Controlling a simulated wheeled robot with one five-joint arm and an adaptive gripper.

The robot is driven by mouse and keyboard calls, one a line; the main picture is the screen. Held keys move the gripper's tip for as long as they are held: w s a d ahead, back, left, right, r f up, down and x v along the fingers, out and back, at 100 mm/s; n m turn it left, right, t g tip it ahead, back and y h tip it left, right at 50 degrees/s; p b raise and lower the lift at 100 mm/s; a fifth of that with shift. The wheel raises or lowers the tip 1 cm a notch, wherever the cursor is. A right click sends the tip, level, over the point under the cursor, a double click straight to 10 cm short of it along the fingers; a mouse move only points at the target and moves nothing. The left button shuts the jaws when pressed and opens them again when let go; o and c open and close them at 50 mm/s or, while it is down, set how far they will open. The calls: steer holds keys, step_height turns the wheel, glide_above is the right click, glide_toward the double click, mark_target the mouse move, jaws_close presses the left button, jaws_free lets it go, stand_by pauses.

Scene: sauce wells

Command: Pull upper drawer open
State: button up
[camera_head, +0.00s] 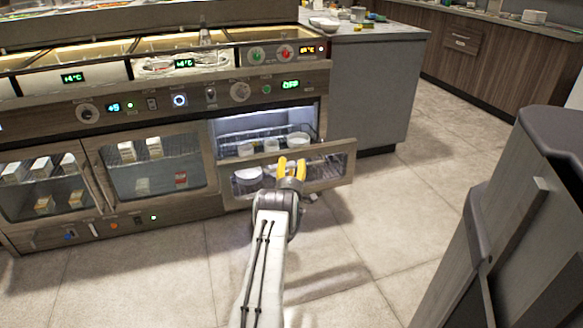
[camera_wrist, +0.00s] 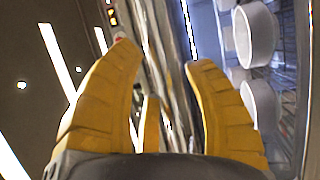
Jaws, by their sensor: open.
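The upper drawer (camera_head: 335,168) is a glass-fronted, wood-framed drawer at the right end of the counter unit. It stands pulled out, with its lit inside showing and white containers (camera_head: 298,140) in it. My gripper (camera_head: 291,165) has yellow fingers and is at the drawer front, near its top edge. In the wrist view the fingers (camera_wrist: 160,70) are spread apart, with a blurred edge strip of the drawer between and beyond them. Whether they touch it I cannot tell. Round white containers (camera_wrist: 253,35) show to the right of the fingers.
Closed glass doors (camera_head: 150,165) with small boxes behind them lie left of the drawer. A knob panel (camera_head: 180,100) runs above. A grey counter block (camera_head: 375,95) stands to the right. A dark grey body (camera_head: 550,200) fills the lower right. Tiled floor (camera_head: 400,215) between is clear.

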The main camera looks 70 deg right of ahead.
steer(key=shift+a, duration=0.1)
steer(key=v, duration=1.1)
steer(key=shift+a, duration=0.4)
steer(key=shift+s+f, duration=0.1)
stand_by(0.5)
